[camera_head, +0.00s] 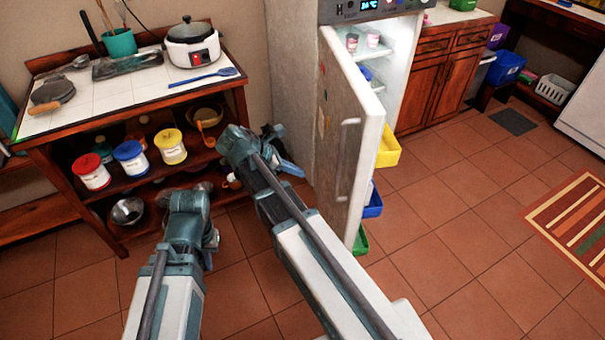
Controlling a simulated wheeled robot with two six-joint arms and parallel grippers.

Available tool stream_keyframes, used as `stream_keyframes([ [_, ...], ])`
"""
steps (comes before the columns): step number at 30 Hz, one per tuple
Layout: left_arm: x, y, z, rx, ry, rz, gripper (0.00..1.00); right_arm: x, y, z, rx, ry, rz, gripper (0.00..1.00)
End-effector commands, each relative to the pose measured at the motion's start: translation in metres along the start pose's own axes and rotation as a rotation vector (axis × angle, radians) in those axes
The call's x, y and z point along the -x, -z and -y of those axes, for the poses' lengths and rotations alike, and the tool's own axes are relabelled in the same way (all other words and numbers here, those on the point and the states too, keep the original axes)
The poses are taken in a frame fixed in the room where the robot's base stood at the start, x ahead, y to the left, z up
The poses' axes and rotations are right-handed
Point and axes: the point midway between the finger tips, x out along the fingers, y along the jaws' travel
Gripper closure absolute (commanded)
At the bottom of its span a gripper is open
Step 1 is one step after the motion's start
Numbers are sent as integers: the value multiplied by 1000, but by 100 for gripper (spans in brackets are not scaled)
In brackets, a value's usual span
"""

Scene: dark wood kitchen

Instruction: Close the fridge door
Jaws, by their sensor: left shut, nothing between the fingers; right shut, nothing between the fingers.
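The fridge (290,85) is light grey with a lit display on top. Its door (352,110) stands open, swung out toward me, with a long vertical handle (345,160) on its outer face. The lit inside shows small cups on a shelf. My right gripper (288,167) is shut and empty, left of the door near the fridge's side and low shelf; the forearm partly hides it. My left gripper (212,240) is shut and empty, lower and further left, apart from the door and mostly hidden behind its wrist.
Yellow (389,152), blue (374,206) and green (361,243) bins show past the door's edge. A wooden shelf unit (130,215) with jars and a rice cooker (192,45) stands at left. The tiled floor (450,230) right of the door is clear up to a striped rug (575,225).

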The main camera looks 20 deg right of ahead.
Motion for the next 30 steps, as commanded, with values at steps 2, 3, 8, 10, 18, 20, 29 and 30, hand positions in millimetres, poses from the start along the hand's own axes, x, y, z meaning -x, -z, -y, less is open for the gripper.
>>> stream_keyframes([
  [2, -18, 1, -2, 0, 0, 0, 100, -21, 5, 1, -3, 2, 0, 100],
  [3, -24, 2, -2, 0, 0, 0, 100, -30, 5, 1, -2, 2, 0, 100],
  [8, -48, 3, -4, 0, 0, 0, 100, -62, 6, 1, -3, 2, 0, 100],
  [10, -56, 3, -5, 0, 0, 0, 100, -75, 6, 1, -3, 1, 0, 100],
  [18, -59, 4, -6, 0, 0, 0, 100, -102, -18, 1, -3, 1, -1, 100],
  [20, -59, 4, -6, 0, 0, 0, 100, -106, -22, 0, -2, 1, -1, 100],
  [29, -59, 4, -6, 0, 0, 0, 100, -112, -28, 0, -1, 0, -1, 100],
  [30, -59, 4, -6, 0, 0, 0, 100, -112, -28, 0, -1, 0, -1, 100],
])
